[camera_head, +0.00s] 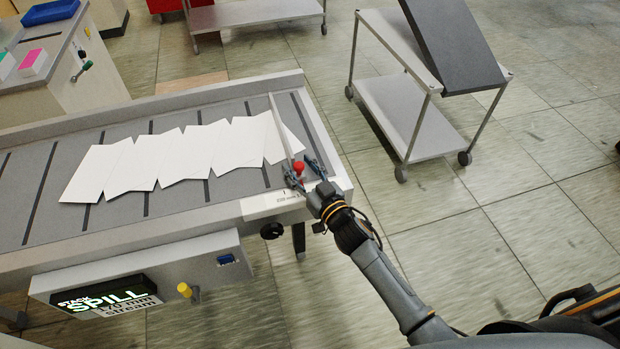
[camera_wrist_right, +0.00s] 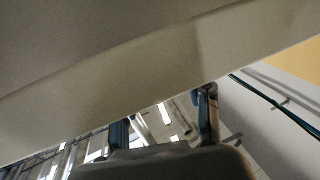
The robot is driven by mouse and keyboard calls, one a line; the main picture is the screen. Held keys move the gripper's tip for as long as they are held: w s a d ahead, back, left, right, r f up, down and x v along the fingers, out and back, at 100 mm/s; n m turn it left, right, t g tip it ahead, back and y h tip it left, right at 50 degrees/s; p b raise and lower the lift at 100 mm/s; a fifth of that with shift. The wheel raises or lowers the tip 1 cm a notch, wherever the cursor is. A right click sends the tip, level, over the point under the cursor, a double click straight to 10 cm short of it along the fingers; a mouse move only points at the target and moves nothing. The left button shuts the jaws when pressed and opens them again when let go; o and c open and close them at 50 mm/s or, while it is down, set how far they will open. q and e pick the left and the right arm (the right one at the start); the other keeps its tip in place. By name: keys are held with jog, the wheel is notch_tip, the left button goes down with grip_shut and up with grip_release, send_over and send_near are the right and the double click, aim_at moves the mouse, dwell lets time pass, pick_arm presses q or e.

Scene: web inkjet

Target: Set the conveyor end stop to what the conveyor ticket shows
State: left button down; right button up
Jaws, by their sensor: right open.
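The conveyor end stop (camera_head: 281,127) is a thin pale bar across the right end of the grey conveyor (camera_head: 40,222). A red knob (camera_head: 299,167) sits at its near end, above a pale scale strip (camera_head: 272,203) too small to read. My right gripper (camera_head: 304,172) is open at the red knob, with fingers apart on either side; contact cannot be told. In the right wrist view, the open fingers (camera_wrist_right: 163,122) show below a pale surface, and the knob is not clear. My left gripper is out of view.
Overlapping white sheets (camera_head: 180,157) lie on the conveyor up to the end stop. A black knob (camera_head: 272,231) and a yellow-topped knob (camera_head: 185,290) are on the front side. A wheeled cart (camera_head: 412,125) with a dark slanted panel stands beyond open floor at right.

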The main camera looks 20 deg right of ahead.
jog(key=v, duration=1.1)
jog(key=shift+s, duration=0.25)
jog(key=shift+d, duration=0.1)
